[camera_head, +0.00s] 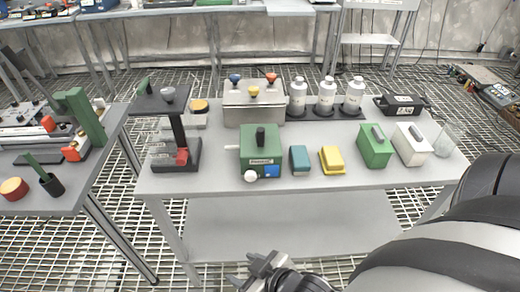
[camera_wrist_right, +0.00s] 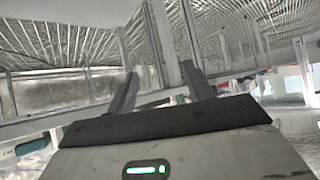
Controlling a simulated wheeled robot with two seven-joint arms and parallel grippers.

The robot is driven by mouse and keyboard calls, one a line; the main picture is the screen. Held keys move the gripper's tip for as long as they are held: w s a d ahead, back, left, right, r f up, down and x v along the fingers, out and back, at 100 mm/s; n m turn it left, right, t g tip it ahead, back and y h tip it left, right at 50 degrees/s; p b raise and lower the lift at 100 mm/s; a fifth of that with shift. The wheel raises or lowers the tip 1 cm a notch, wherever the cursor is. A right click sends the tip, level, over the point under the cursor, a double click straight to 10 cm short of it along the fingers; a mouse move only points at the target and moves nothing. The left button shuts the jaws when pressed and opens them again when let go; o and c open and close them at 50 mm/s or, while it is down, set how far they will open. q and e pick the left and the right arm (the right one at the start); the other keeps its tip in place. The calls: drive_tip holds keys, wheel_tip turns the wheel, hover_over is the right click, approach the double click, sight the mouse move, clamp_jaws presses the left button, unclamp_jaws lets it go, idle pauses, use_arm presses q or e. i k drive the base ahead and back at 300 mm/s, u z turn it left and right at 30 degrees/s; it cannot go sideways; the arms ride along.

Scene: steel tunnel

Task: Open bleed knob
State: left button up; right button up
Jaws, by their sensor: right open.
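A green box (camera_head: 260,148) stands near the front edge of the middle table. It has a black upright handle on top, a blue panel and a round white knob (camera_head: 250,176) low on its front. A light stub sticks out of its left side. I cannot tell which part is the bleed knob. My right gripper (camera_head: 250,268) is low in front of the table, below its top and apart from the green box. Its two fingers are spread and empty in the right wrist view (camera_wrist_right: 158,90). My left gripper is not in view.
A teal block (camera_head: 299,159), a yellow block (camera_head: 332,160) and green and white cases (camera_head: 374,146) stand right of the green box. Behind are a metal box (camera_head: 252,108) and white bottles (camera_head: 327,97). A black stand (camera_head: 178,165) is at left. The lower shelf (camera_head: 290,225) is bare.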

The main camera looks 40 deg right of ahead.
sight(250, 176)
drive_tip(key=z, duration=2.7)
drive_tip(key=k, duration=0.95)
drive_tip(key=u, duration=1.9)
drive_tip(key=i, duration=0.3)
drive_tip(key=u, duration=0.1)
